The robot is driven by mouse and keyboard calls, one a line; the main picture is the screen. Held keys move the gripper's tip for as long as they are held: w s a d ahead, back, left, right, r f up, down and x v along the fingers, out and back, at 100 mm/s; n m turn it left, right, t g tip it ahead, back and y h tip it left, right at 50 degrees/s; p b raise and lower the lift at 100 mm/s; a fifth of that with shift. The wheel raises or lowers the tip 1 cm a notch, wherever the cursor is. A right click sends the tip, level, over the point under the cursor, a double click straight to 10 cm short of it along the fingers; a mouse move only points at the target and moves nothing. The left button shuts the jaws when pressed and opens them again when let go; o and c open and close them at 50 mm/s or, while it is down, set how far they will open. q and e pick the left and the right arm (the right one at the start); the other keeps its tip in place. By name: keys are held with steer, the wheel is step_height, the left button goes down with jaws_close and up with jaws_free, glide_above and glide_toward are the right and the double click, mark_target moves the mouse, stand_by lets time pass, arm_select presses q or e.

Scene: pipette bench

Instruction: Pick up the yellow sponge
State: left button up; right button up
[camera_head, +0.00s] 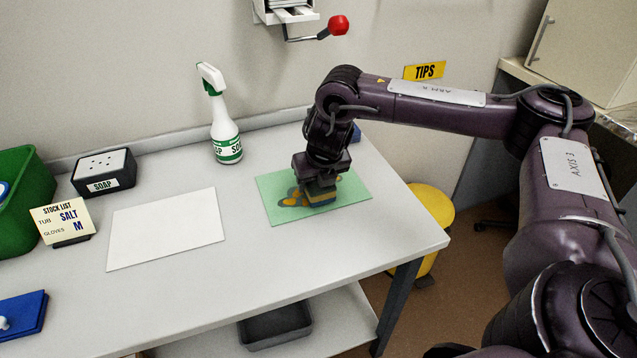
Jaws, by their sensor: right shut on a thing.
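The yellow sponge (320,196) is at the green mat (352,195) on the right part of the bench, mostly covered by my right gripper. My right gripper (319,188) points down and is shut on the sponge. I cannot tell whether the sponge touches the mat or is just above it. An orange and dark patch (290,201) shows on the mat beside the sponge. My left gripper is not in view.
A spray bottle (227,146) stands behind the mat. A white sheet (165,230), a soap box (103,172), a stock list card (62,220) and a green bin (24,200) are to the left. A small blue thing (357,133) shows behind my right arm.

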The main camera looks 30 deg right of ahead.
step_height(320, 180, up, 7)
steer(key=shift+w+f+p, duration=0.1)
steer(key=shift+f+p, duration=0.1)
steer(key=shift+p, duration=0.2)
arm_select(q)
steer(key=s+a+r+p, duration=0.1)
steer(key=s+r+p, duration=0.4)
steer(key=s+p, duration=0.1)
steer(key=shift+p, duration=0.55)
arm_select(e)
step_height(320, 180, up, 13)
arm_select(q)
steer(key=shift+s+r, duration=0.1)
arm_select(e)
steer(key=shift+f, duration=0.1)
steer(key=o, duration=0.4)
steer(key=c, duration=0.3)
steer(key=shift+a, duration=0.15)
steer(key=shift+c, duration=0.2)
